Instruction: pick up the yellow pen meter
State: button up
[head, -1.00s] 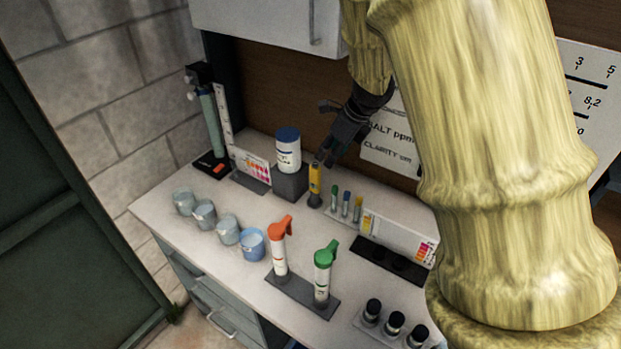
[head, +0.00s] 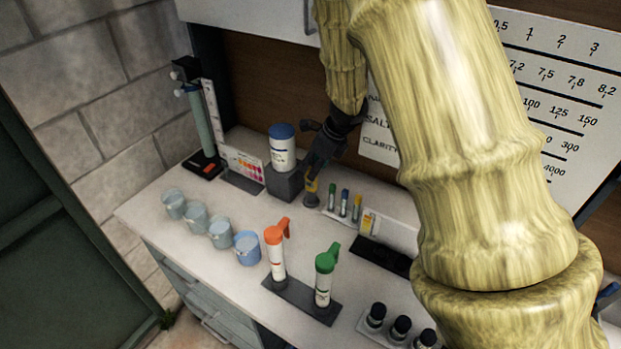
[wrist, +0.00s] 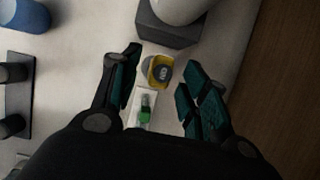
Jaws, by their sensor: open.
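The yellow pen meter (head: 311,187) stands upright in a small dark round base on the counter, just right of a grey block. My gripper (head: 315,168) is over it from above and hides its upper part in the head view. In the wrist view, the yellow pen meter (wrist: 161,70) is seen from the top, with a dark oval on it. My gripper (wrist: 160,88) is open there, with one finger on each side and the pen meter a little beyond the line between the fingertips. I cannot tell whether a finger touches it.
A blue-capped white jar (head: 283,150) stands on the grey block (head: 284,183) close to the left. Small capped vials (head: 344,203) stand in a rack close to the right. Orange-topped (head: 275,250) and green-topped (head: 325,280) tubes stand in front. Several cups (head: 220,232) line the left.

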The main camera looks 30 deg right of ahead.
aim_at(307, 174)
jog(key=shift+w+a+f+p, duration=0.15)
jog(key=shift+w+f+p, duration=0.05)
jog(key=shift+f+p, duration=0.15)
jog(key=shift+p+x, duration=0.85)
jog(key=shift+x, duration=1.4)
jog(key=shift+w, duration=0.1)
grip_shut()
